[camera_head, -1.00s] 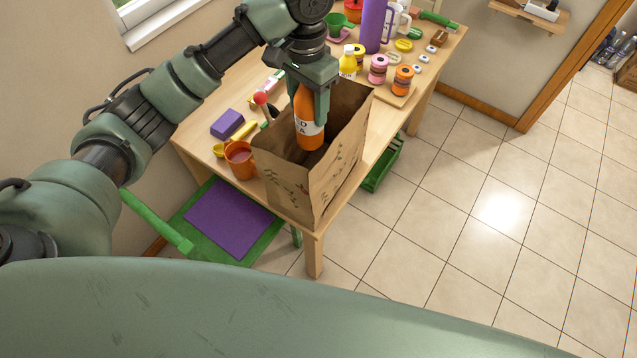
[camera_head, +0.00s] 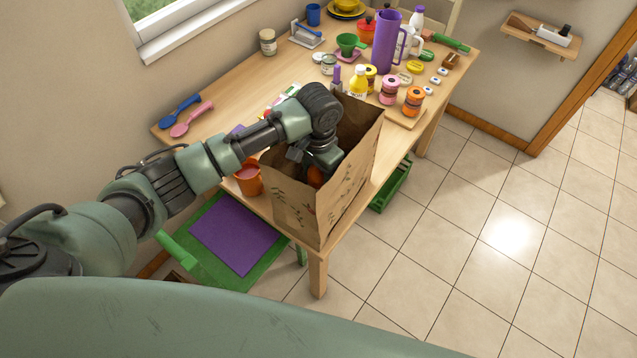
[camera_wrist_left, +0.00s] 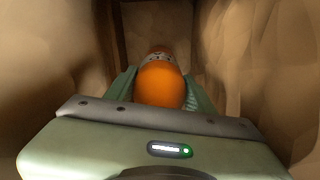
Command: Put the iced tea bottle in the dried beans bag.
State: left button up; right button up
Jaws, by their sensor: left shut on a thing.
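The paper bag (camera_head: 310,205) stands open on the near corner of the table, with a plant print on its side. My left gripper (camera_head: 318,172) reaches down inside the bag's mouth. It is shut on the orange iced tea bottle (camera_wrist_left: 162,82), which lies between its two fingers in the left wrist view. In the head view only a small orange part of the bottle (camera_head: 315,177) shows; the bag and my gripper hide the rest. The bag's brown inner walls (camera_wrist_left: 240,60) surround the bottle and gripper in the left wrist view. My right gripper is not in view.
An orange cup (camera_head: 249,181) stands close to the bag's left side. Jars (camera_head: 412,101), a yellow bottle (camera_head: 357,82) and a purple jug (camera_head: 386,42) stand behind it. A green chair with a purple seat (camera_head: 237,232) is at the near left.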

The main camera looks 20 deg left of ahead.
aim_at(318, 187)
pick_arm(q)
notch_tip(318, 187, down, 4)
jog(key=shift+r, duration=0.2)
jog(key=shift+f, duration=0.4)
jog(key=o, duration=1.5)
jog(key=shift+f, duration=0.1)
notch_tip(318, 187, up, 12)
jog(key=b, duration=0.1)
